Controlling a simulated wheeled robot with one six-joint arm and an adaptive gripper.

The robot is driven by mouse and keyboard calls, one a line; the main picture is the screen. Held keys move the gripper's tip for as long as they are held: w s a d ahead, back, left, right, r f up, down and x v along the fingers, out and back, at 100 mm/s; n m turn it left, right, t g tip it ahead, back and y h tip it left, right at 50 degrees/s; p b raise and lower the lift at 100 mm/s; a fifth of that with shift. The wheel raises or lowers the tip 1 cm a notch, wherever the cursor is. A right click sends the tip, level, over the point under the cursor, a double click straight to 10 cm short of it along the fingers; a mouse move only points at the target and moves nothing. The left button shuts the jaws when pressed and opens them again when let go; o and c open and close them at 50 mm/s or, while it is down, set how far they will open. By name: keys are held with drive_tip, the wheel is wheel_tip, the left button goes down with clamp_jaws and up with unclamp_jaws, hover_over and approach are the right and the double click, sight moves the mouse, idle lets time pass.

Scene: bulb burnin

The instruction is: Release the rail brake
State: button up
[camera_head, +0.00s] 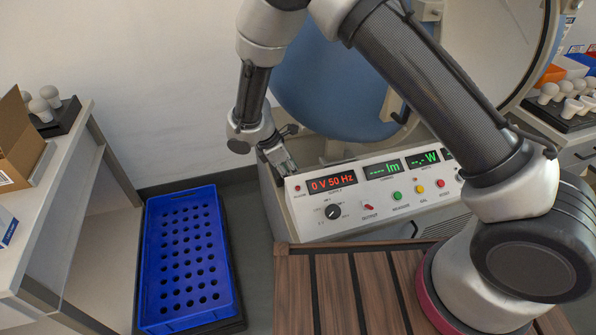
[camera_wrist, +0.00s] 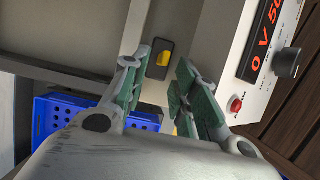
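My gripper (camera_head: 282,160) is at the left end of the instrument console (camera_head: 380,225), pointing down beside its upper left corner. In the wrist view my gripper (camera_wrist: 160,80) has its two green-padded fingers apart, with nothing seen held between them. A small black plate with a yellow piece (camera_wrist: 162,58) sits on a grey surface just beyond the fingertips, between them in the picture. It may be the rail brake; no label shows. It is hidden in the head view. A bit of yellow also shows low between the fingers, mostly covered.
A red button (camera_wrist: 236,104) is close to the right finger. The console carries a black knob (camera_head: 333,211) and several coloured buttons. A blue perforated crate (camera_head: 188,255) stands on the floor at left.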

drive_tip(key=shift+w+d, duration=0.15)
drive_tip(key=shift+d, duration=0.45)
drive_tip(key=shift+w+d, duration=0.15)
drive_tip(key=shift+d, duration=0.4)
drive_tip(key=shift+d+f, duration=0.1)
drive_tip(key=shift+f, duration=0.45)
drive_tip(key=shift+c, duration=0.2)
clamp_jaws()
